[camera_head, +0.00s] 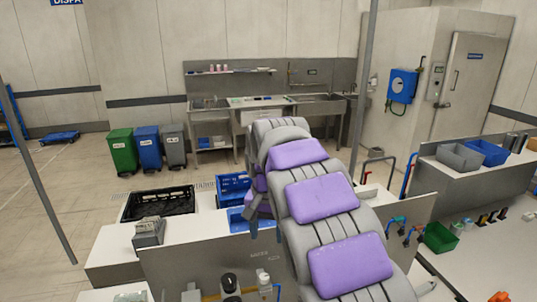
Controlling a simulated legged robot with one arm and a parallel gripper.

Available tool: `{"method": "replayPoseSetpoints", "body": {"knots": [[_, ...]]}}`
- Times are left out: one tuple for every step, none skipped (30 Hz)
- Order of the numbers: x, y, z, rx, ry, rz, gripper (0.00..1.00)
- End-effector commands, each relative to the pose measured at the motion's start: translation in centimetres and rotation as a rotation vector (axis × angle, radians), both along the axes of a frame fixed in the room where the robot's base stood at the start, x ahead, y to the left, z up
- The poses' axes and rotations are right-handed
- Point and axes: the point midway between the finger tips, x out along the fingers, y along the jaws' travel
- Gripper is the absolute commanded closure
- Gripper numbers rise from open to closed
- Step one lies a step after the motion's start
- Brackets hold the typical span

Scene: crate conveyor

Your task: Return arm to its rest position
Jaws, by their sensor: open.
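My grey arm with purple pads (320,195) runs from the bottom right up to the centre of the view. My gripper (255,228) shows only in part, beyond the arm's left edge. It is open and points down by the blue crates. I see nothing held in it, though the arm hides much of it. A blue crate (231,186) stands just left of the arm, and a lower blue crate or tray (237,220) lies in front of it, partly covered.
A black crate (158,205) and a grey device (148,232) sit on the left counter. Bottles (264,281) stand below. Grey (460,156) and blue bins (488,151) and a green bin (440,237) are at right. Wheeled bins (148,148) stand behind.

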Motion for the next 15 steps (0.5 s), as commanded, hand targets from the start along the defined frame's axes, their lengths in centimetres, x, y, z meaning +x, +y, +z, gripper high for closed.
{"method": "replayPoseSetpoints", "body": {"knots": [[-1.0, -1.0, -0.3, -0.003, 0.005, -0.004, 0.43], [-1.7, -1.6, -0.3, -0.005, 0.004, -0.005, 0.43], [-2.7, -2.6, -0.5, -0.008, 0.010, -0.005, 0.43], [-3.4, -3.3, -0.7, -0.010, 0.013, -0.006, 0.43], [-4.2, -4.0, -0.8, -0.010, 0.012, -0.006, 0.43], [-5.4, -4.9, -1.2, -0.011, 0.020, -0.005, 0.43], [-6.2, -5.4, -1.4, -0.013, 0.023, -0.004, 0.43], [-7.1, -6.0, -1.6, -0.013, 0.026, -0.001, 0.43], [-8.3, -6.8, -2.0, -0.014, 0.035, 0.001, 0.43], [-9.1, -7.4, -2.3, -0.015, 0.038, 0.004, 0.43], [-10.1, -7.9, -2.6, -0.017, 0.041, 0.006, 0.43], [-11.3, -8.6, -3.0, -0.016, 0.044, 0.010, 0.43], [-12.2, -9.1, -3.4, -0.016, 0.049, 0.014, 0.43], [-13.3, -9.5, -3.8, -0.016, 0.055, 0.016, 0.43], [-14.6, -10.1, -4.2, -0.014, 0.058, 0.023, 0.43]]}}
